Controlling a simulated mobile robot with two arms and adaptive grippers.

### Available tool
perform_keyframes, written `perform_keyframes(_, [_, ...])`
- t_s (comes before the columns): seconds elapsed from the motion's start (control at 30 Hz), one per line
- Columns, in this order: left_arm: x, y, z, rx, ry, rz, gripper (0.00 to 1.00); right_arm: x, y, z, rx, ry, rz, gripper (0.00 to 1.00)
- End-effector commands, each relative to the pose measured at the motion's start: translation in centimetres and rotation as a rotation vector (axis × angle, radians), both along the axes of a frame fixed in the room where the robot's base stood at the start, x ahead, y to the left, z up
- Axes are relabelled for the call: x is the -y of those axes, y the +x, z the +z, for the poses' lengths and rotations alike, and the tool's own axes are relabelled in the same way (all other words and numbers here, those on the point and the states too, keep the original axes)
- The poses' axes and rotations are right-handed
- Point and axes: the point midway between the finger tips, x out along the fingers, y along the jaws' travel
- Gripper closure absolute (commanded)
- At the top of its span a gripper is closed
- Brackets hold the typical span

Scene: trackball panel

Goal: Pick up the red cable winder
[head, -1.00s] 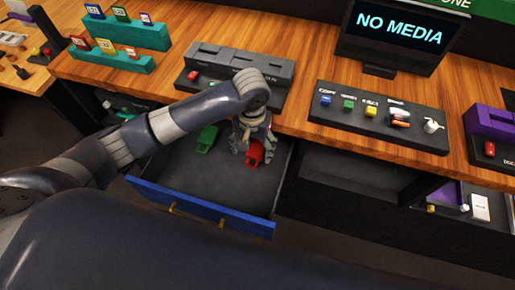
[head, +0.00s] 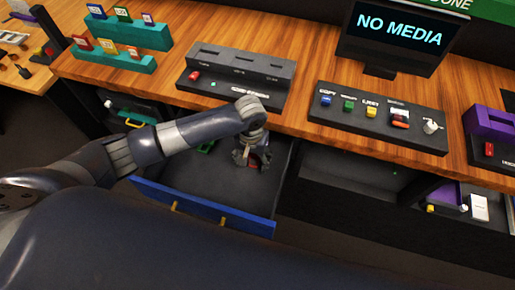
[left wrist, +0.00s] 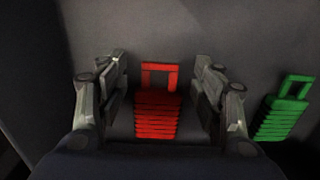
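The red cable winder (left wrist: 156,112) lies in the open drawer, a ribbed body with a square loop at its far end. In the head view only a bit of its red (head: 252,162) shows; the rest is hidden by my gripper. My left gripper (left wrist: 160,62) is open and reaches down into the drawer, with one finger on each side of the winder. Dark gaps show between the winder and both fingers. In the head view the left gripper (head: 251,157) is near the drawer's right side. My right gripper is not in view.
A green winder (left wrist: 282,108) lies to the right in the wrist view; my arm partly covers it in the head view (head: 206,146). The blue drawer front (head: 200,208) is pulled out. The desk edge and a dark slotted panel (head: 240,65) are above the drawer.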

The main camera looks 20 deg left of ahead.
Motion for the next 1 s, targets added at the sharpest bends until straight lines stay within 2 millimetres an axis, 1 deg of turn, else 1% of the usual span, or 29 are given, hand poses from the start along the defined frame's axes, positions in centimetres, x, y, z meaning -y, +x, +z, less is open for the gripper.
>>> perform_keyframes(0.03, [0.0, 0.0, 0.0, 0.000, 0.000, 0.000, 0.59, 0.0, 0.0, 0.0, 0.000, 0.000, 0.000, 0.60])
perform_keyframes(0.07, [0.0, 0.0, 0.0, 0.000, 0.000, 0.000, 0.66, 0.0, 0.0, 0.0, 0.000, 0.000, 0.000, 0.60])
perform_keyframes(0.1, [0.0, 0.0, 0.0, 0.000, 0.000, 0.000, 0.75, 0.0, 0.0, 0.0, 0.000, 0.000, 0.000, 0.60])
perform_keyframes(0.13, [0.0, 0.0, 0.0, 0.000, 0.000, 0.000, 0.78, 0.0, 0.0, 0.0, 0.000, 0.000, 0.000, 0.60])
perform_keyframes(0.4, [0.0, 0.0, 0.1, 0.001, 0.000, 0.000, 0.78, 0.0, 0.0, 0.0, 0.000, 0.000, 0.000, 0.60])
perform_keyframes(0.5, [0.0, 0.1, 0.6, 0.002, -0.002, 0.000, 0.78, 0.0, 0.0, 0.0, 0.000, 0.000, 0.000, 0.60])
perform_keyframes(0.57, [0.0, 0.1, 1.3, 0.003, -0.001, 0.000, 0.78, 0.0, 0.0, 0.0, 0.000, 0.000, 0.000, 0.60])
perform_keyframes(0.63, [0.0, 0.1, 2.5, 0.004, -0.001, -0.001, 0.78, 0.0, 0.0, 0.0, 0.000, 0.000, 0.000, 0.60])
perform_keyframes(0.8, [0.0, 0.2, 6.1, 0.005, -0.002, 0.000, 0.78, 0.0, 0.0, -0.1, 0.000, 0.000, -0.001, 0.60])
perform_keyframes(0.9, [0.0, 0.1, 7.8, 0.003, -0.002, 0.000, 0.78, 0.0, 0.0, -0.2, 0.000, 0.000, -0.001, 0.60])
perform_keyframes(1.0, [0.0, 0.1, 9.1, 0.002, -0.001, 0.000, 0.78, 0.0, 0.0, -0.2, 0.000, 0.000, -0.001, 0.60])
